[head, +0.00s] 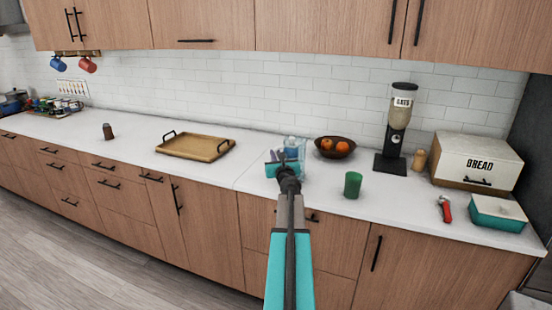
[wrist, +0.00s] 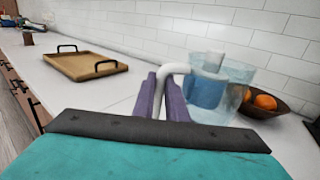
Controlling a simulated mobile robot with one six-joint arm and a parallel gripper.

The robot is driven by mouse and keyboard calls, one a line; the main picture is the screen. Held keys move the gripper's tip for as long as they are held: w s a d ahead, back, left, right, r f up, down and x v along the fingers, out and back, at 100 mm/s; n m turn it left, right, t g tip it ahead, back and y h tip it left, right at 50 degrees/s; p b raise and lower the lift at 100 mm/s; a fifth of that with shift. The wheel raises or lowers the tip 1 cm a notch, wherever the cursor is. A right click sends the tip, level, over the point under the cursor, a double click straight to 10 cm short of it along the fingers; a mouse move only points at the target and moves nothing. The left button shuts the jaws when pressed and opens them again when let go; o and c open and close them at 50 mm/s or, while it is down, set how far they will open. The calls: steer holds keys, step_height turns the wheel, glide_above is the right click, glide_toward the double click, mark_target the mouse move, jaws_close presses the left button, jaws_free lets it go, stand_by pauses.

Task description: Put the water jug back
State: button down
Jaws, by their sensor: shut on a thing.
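The water jug (wrist: 222,100) is clear with a pale blue tint and has a white handle (wrist: 176,72). In the wrist view it is in front of my gripper (wrist: 168,98), whose purple fingers are shut on the handle. In the head view the jug (head: 294,148) is at the back of the white counter, partly hidden behind my teal gripper and arm. The jug looks upright. Its base is hidden, so I cannot tell whether it touches the counter.
A wooden tray (head: 196,146) lies left of the jug. A brown bowl (head: 349,149) with oranges is close on its right. A green cup (head: 352,185) stands front right. An oats dispenser (head: 396,135) and bread box (head: 478,164) stand further right.

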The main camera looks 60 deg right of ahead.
steer(key=shift+f, duration=0.15)
steer(key=c, duration=1.8)
jaws_free()
steer(key=shift+o, duration=0.2)
steer(key=shift+r, duration=0.2)
steer(key=b+v, duration=0.1)
steer(key=v, duration=1.1)
steer(key=shift+b, duration=0.3)
